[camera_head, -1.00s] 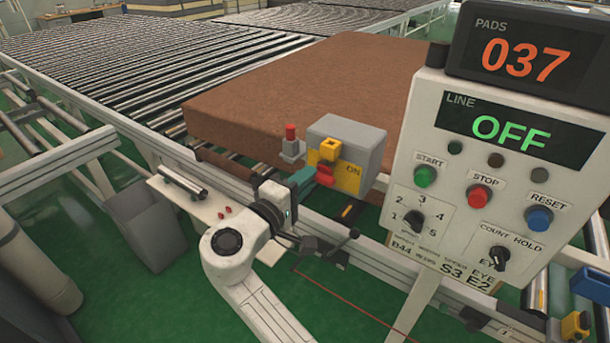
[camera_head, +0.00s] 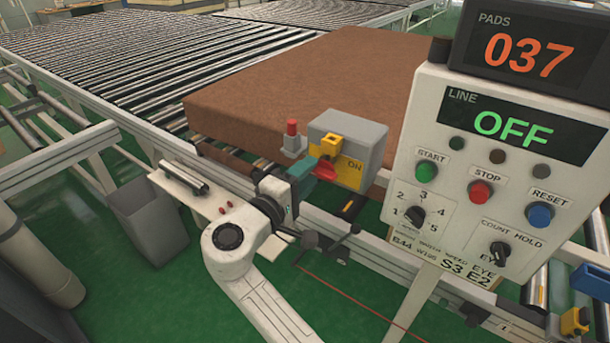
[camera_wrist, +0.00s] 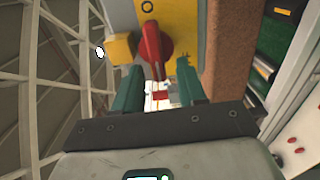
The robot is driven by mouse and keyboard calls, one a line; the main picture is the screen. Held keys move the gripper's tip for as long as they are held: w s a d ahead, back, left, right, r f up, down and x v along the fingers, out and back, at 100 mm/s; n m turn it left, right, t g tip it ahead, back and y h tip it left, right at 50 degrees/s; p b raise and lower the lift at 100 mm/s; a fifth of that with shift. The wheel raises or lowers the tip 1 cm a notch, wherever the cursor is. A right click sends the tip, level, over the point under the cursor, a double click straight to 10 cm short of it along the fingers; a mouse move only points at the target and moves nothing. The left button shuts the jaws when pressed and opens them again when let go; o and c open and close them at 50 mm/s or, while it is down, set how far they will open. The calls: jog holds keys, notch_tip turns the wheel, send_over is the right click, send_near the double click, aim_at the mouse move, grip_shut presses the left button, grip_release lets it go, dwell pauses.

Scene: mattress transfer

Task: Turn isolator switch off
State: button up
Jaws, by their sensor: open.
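The isolator switch (camera_head: 368,138) is a grey box with a yellow front plate, marked ON, and a red handle (camera_head: 327,166). It stands at the conveyor's near side. In the wrist view the red handle (camera_wrist: 152,46) shows against the yellow plate (camera_wrist: 179,30), with an O mark above it. My gripper (camera_wrist: 157,82) is open, its two teal fingers on either side below the handle. The handle's narrow lower end lies in line with the gap; contact cannot be told. In the head view my gripper (camera_head: 308,172) is just left of the handle and partly covers it.
A control panel (camera_head: 450,215) at the right reads LINE OFF, under a PADS 037 display (camera_head: 522,55). A red-topped grey post (camera_head: 292,142) stands close left of the switch. A brown mattress (camera_head: 300,75) lies behind on the roller conveyor. A grey bin (camera_head: 150,232) is at the left.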

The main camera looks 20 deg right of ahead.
jog(key=b+v, duration=0.2)
jog(key=v, duration=0.9)
jog(key=shift+b, duration=0.3)
jog(key=s+d+f+m+g+y, duration=0.25)
jog(key=s+d+f, duration=0.35)
jog(key=d+f, duration=0.35)
jog(key=s+d+f+m+g+y, duration=0.1)
jog(key=s+d+f+g+y, duration=0.35)
jog(key=d+f, duration=0.5)
jog(key=s+f+m+g+y, duration=0.1)
jog(key=s+f, duration=0.4)
jog(key=s, duration=0.6)
jog(key=s+f+m+g+y, duration=0.1)
jog(key=s+f+m+y, duration=0.2)
jog(key=s, duration=0.8)
notch_tip(320, 180, down, 2)
jog(key=y, duration=0.3)
jog(key=shift+d+f+g, duration=0.2)
jog(key=shift+d+g, duration=0.05)
jog(key=shift+g, duration=0.05)
jog(key=shift+o, duration=0.2)
jog(key=shift+w+m, duration=0.15)
jog(key=shift+m, duration=0.1)
